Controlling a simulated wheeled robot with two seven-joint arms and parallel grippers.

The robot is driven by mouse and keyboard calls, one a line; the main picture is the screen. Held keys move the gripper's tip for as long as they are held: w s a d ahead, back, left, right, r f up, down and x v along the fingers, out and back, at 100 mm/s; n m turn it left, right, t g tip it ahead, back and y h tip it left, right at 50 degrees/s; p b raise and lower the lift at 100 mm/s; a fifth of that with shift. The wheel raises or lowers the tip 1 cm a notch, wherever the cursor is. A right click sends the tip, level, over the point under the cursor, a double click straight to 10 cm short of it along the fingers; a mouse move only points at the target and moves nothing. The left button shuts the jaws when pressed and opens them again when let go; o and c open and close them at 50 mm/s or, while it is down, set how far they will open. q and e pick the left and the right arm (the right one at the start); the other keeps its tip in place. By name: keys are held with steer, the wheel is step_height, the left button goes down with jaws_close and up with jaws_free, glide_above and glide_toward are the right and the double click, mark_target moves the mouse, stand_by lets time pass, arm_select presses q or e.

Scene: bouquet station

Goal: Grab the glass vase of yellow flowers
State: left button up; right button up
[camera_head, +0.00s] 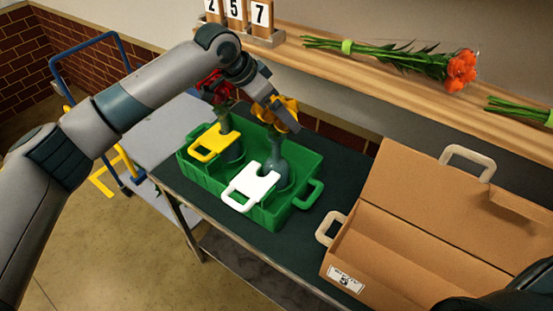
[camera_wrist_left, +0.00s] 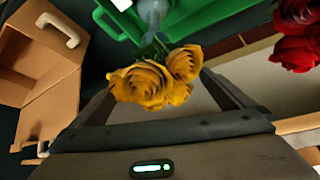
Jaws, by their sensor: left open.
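The glass vase (camera_head: 276,164) of yellow flowers stands upright in a green crate (camera_head: 265,217), blue-grey, with a white slotted piece with a handle (camera_head: 250,187) beside it. Its yellow flowers (camera_head: 284,113) show in the head view, and as roses (camera_wrist_left: 155,82) in the left wrist view, where part of the vase (camera_wrist_left: 152,12) shows at the top edge. My left gripper (camera_head: 268,107) is at the flowers, above the vase. In the wrist view its open fingers lie either side of the blooms; I cannot tell whether they touch. My right gripper is not in view.
A second vase with red flowers (camera_head: 215,84) and a yellow slotted piece (camera_head: 208,143) stands in the crate's left part. An open cardboard box (camera_head: 415,240) is at right. Bouquets (camera_head: 400,58) lie on a wooden shelf behind. A blue-framed cart (camera_head: 90,42) stands left.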

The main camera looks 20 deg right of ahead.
arm_select(q)
steer(key=shift+f, duration=0.1)
steer(key=shift+c, duration=0.3)
steer(key=shift+d, duration=0.1)
steer(key=c, duration=1.8)
steer(key=shift+o, duration=0.2)
steer(key=shift+r, duration=0.25)
step_height(320, 180, up, 18)
steer(key=b, duration=0.4)
steer(key=shift+f+b, duration=0.15)
steer(key=shift+b, duration=0.25)
